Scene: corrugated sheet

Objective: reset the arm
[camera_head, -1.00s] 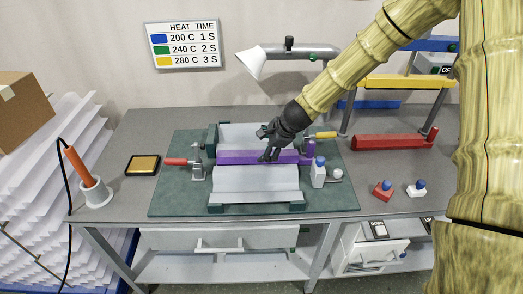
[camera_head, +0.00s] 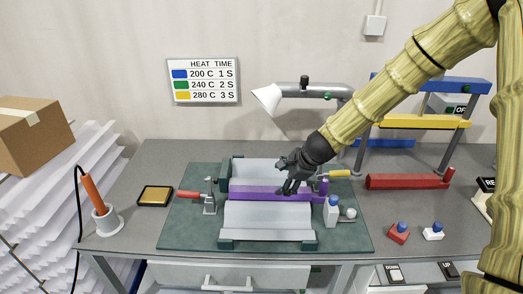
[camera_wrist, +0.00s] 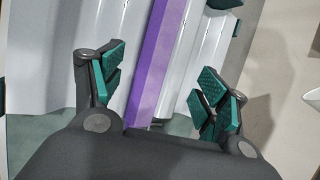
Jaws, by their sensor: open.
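My gripper (camera_head: 287,172) is above the workbench, over the purple bar and the grey corrugated sheet. In the wrist view, my gripper (camera_wrist: 160,88) is open, its green-padded fingers wide apart with nothing between them. The purple bar (camera_head: 262,193) lies across the grey corrugated sheet (camera_head: 268,215) on a green mat (camera_head: 190,232); the bar also shows below the fingers in the wrist view (camera_wrist: 155,60). A clamp with a red handle (camera_head: 190,194) stands left of the sheet. A yellow handle (camera_head: 341,173) is to its right.
A soldering iron (camera_head: 93,190), a sponge tray (camera_head: 155,196) and a cardboard box (camera_head: 32,132) are on the left. A red bar (camera_head: 405,181) is right.

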